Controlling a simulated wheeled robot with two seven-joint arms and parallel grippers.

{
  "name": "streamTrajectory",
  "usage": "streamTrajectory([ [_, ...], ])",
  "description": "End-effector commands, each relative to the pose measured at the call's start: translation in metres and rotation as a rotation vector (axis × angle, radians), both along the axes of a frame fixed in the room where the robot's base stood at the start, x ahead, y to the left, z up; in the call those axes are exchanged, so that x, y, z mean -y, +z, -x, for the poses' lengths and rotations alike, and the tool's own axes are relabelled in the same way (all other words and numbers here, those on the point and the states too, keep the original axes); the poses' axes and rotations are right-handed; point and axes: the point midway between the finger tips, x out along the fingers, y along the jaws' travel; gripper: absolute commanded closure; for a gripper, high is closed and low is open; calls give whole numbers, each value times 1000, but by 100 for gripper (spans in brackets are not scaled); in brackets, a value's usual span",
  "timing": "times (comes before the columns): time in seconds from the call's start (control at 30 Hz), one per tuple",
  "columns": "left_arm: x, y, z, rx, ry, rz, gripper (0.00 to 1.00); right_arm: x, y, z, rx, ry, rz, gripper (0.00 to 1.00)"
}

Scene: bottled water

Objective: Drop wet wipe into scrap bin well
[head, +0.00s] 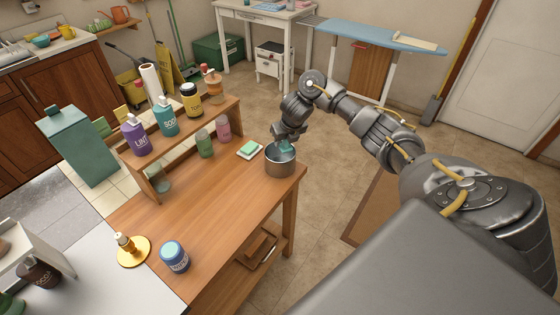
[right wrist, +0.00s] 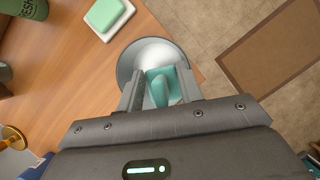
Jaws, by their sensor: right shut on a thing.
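The scrap bin well (head: 280,168) is a round, open metal pot at the right end of the wooden table. In the right wrist view its round rim (right wrist: 126,66) and pale inside show behind my fingertips. My right gripper (head: 284,143) points down over the pot's mouth. It is shut on the wet wipe (head: 288,147), a teal piece that also shows between the fingers in the right wrist view (right wrist: 160,88). The wipe is at the opening; how deep it hangs is hard to tell. My left gripper is out of view.
A green sponge on a white dish (head: 249,149) sits just left of the pot. Green (head: 204,143) and pink (head: 223,128) jars stand by a wooden shelf (head: 188,142) holding several bottles. The table front (head: 218,215) is mostly bare.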

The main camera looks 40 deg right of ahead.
Motion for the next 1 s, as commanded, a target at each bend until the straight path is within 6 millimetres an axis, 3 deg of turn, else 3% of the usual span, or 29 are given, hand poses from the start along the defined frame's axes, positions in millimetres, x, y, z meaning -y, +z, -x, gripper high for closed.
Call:
streamTrajectory([
  [0.03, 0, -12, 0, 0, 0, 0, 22, 0, -12, 0, 0, 0, -1, 88],
  [0.13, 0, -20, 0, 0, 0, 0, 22, -1, -21, 0, 0, 1, -1, 88],
  [0.47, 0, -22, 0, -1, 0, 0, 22, 0, -23, 0, 0, 2, 0, 88],
  [0.5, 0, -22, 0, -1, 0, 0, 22, 0, -23, 0, 0, 2, 0, 62],
  [0.7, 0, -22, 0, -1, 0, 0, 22, 0, -23, 0, 0, 1, 0, 38],
  [1.0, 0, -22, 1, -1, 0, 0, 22, 3, -22, 1, 0, -2, 3, 38],
])
